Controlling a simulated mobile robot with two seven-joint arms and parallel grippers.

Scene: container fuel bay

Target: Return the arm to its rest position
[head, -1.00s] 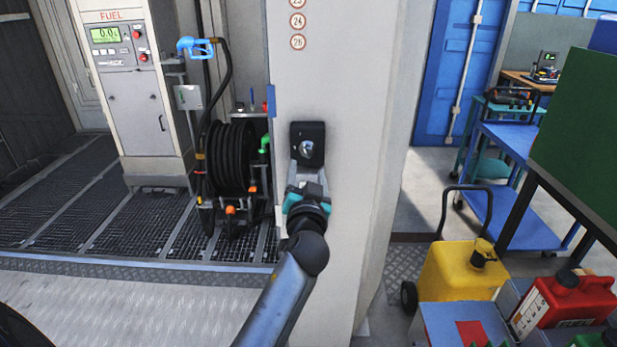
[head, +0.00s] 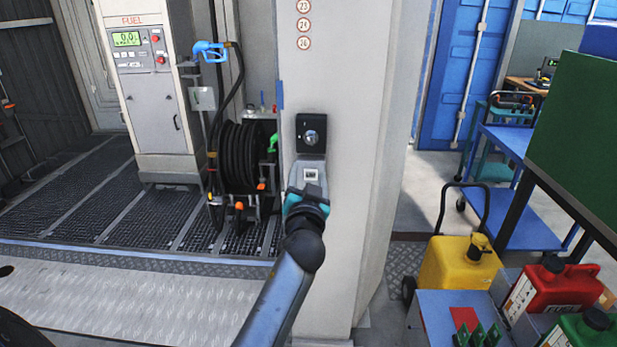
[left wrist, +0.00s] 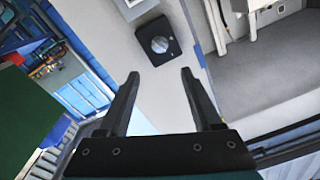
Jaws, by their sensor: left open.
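My left arm comes up from the bottom of the head view, and my left gripper (head: 309,190) is in front of the pale pillar (head: 345,215). In the left wrist view the gripper (left wrist: 159,76) is open, with nothing between its two dark fingers. A black box with a round silver knob (head: 311,134) is mounted on the pillar, above the gripper in the head view. It also shows beyond the fingertips in the left wrist view (left wrist: 160,42), apart from them. My right gripper is not in view.
A fuel dispenser (head: 150,95) with a blue nozzle (head: 207,51) stands left, beside a hose reel (head: 243,157). At right are a yellow can (head: 457,265), a red can (head: 552,288), a blue cart (head: 520,195) and a green panel (head: 580,130).

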